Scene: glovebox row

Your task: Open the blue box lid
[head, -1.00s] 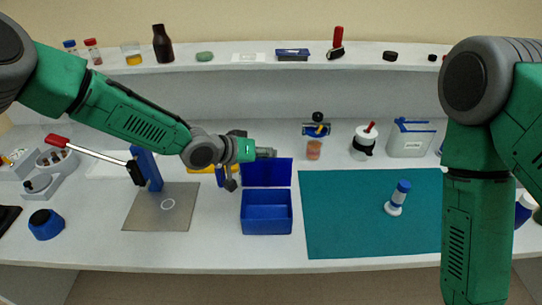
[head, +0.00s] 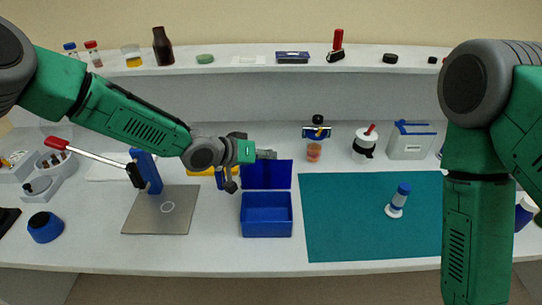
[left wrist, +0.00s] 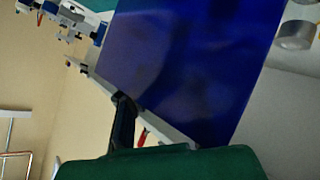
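The blue box (head: 266,228) stands open on the white bench, and its inside shows empty. Its darker blue lid (head: 268,176) stands up at the back edge. My left gripper (head: 265,154) is at the lid's top edge, near its left half; I cannot tell whether it touches. In the left wrist view the lid (left wrist: 185,65) fills the middle as a large blue panel, with a dark finger (left wrist: 122,120) in front of its lower edge. The finger opening is not clear. My right arm comes down at the right, with its gripper out of view.
A teal mat (head: 350,230) with a blue-and-white bottle (head: 398,200) lies right of the box. A grey plate (head: 150,215) and a blue upright stand (head: 147,172) are at left. A yellow item (head: 203,172) sits behind my left wrist. A shelf (head: 220,65) runs behind.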

